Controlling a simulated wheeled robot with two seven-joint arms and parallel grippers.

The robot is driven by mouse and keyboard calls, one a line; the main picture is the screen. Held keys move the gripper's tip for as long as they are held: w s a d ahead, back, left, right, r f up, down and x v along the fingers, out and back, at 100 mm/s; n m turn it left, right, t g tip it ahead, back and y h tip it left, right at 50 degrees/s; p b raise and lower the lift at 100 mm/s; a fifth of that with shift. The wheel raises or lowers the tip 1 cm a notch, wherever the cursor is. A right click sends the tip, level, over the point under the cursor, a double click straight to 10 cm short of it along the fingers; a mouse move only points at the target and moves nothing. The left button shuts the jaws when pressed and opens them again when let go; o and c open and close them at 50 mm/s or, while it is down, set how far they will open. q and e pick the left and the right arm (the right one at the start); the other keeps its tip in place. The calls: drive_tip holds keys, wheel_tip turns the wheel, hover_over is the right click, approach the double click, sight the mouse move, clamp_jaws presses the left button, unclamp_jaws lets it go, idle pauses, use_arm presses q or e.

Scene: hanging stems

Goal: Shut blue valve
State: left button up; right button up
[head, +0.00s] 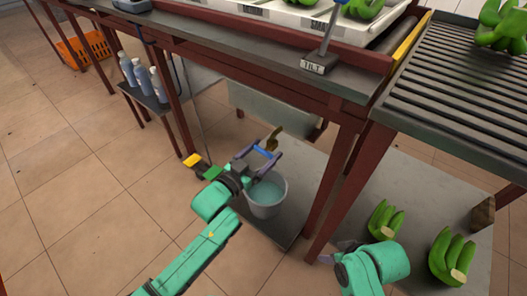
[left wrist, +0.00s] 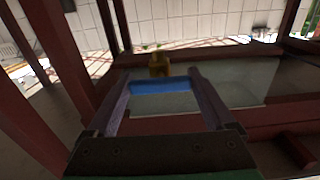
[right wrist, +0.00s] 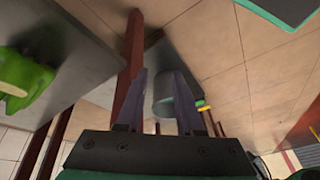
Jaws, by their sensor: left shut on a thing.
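The blue valve handle (head: 264,152) is a short blue bar below the table, next to a brass valve body (head: 274,134). My left gripper (head: 266,157) is shut on the blue handle, over the bucket. In the left wrist view the blue bar (left wrist: 160,87) spans the gap between the two fingers, with the brass part (left wrist: 159,66) just beyond it. The pipe behind the valve is mostly hidden. My right gripper (head: 337,253) is low at the right, away from the valve; in the right wrist view its fingers stand apart with nothing held between them.
A grey bucket (head: 268,209) stands under the valve. Yellow (head: 193,160) and green (head: 207,173) pieces are left of my left gripper. Red-brown table legs (head: 341,185) stand close by. Green banana bunches (head: 384,219) lie at right. The tiled floor at left is clear.

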use_arm(q)
drive_tip(key=o, duration=1.1)
drive_tip(key=p+v, duration=0.1)
drive_tip(key=v, duration=0.4)
drive_tip(key=shift+p, duration=0.3)
use_arm(e)
wheel_tip(320, 180, up, 3)
drive_tip(key=s+d+g+h, duration=0.1)
drive_tip(key=s+d, duration=0.1)
drive_tip(key=d, duration=0.1)
use_arm(q)
drive_tip(key=p, duration=0.2)
approach(262, 154)
drive_tip(key=v, duration=0.4)
drive_tip(key=shift+r, duration=0.1)
use_arm(e)
drive_tip(key=shift+m+g, duration=0.3)
drive_tip(key=shift+g, duration=0.1)
drive_tip(key=f, duration=0.5)
drive_tip(key=shift+w+d+f, duration=0.1)
drive_tip(key=shift+w+f, duration=0.1)
